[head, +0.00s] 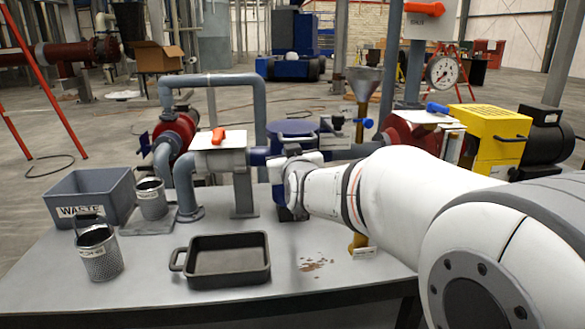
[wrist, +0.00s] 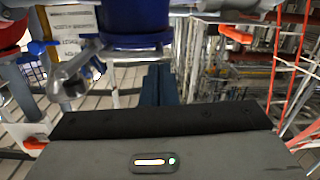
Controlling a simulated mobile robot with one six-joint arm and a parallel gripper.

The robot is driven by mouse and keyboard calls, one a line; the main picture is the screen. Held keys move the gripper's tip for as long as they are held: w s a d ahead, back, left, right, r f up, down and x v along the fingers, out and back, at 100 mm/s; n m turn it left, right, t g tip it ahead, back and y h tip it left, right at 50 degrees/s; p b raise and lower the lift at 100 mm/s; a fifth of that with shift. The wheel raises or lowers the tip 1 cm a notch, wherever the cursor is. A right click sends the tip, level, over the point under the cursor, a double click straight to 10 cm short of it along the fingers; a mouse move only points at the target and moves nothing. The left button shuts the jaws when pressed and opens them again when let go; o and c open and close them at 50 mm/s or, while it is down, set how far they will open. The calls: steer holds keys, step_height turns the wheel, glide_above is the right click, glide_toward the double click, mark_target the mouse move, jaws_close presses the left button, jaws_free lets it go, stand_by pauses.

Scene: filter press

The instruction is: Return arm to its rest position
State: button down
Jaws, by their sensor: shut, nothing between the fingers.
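My white arm comes in from the right in the head view and reaches left over the table (head: 320,280). Its wrist end is level with the blue round-topped vessel (head: 292,128) and partly covers it. My gripper's fingers are hard to make out there. In the wrist view my gripper (wrist: 158,72) shows two dark fingers side by side, closed together with nothing between them. A blue vessel (wrist: 135,18) is just beyond the fingertips in that view; I cannot tell the exact gap.
On the table stand a grey WASTE bin (head: 90,192), a perforated cup (head: 99,253), a grey cup (head: 151,198) and a black tray (head: 228,261). Grey pipework (head: 212,80) and a yellow box (head: 489,140) stand behind. Brown crumbs (head: 316,265) lie right of the tray.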

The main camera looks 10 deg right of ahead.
steer(key=s+r+g+p, duration=0.4)
steer(key=s+g+p, duration=0.1)
steer(key=s+p, duration=0.5)
steer(key=s+r+g+p, duration=0.4)
steer(key=s+p, duration=0.7)
steer(key=p, duration=0.1)
steer(key=s+d+r+g+p, duration=0.1)
steer(key=s+r+g+p, duration=0.3)
steer(key=s+p, duration=0.6)
steer(key=shift+s+r+m+g+p, duration=0.25)
steer(key=shift+s+m+g+p, duration=0.15)
steer(key=shift+g, duration=0.4)
steer(key=c, duration=2.1)
jaws_free()
steer(key=shift+w, duration=0.1)
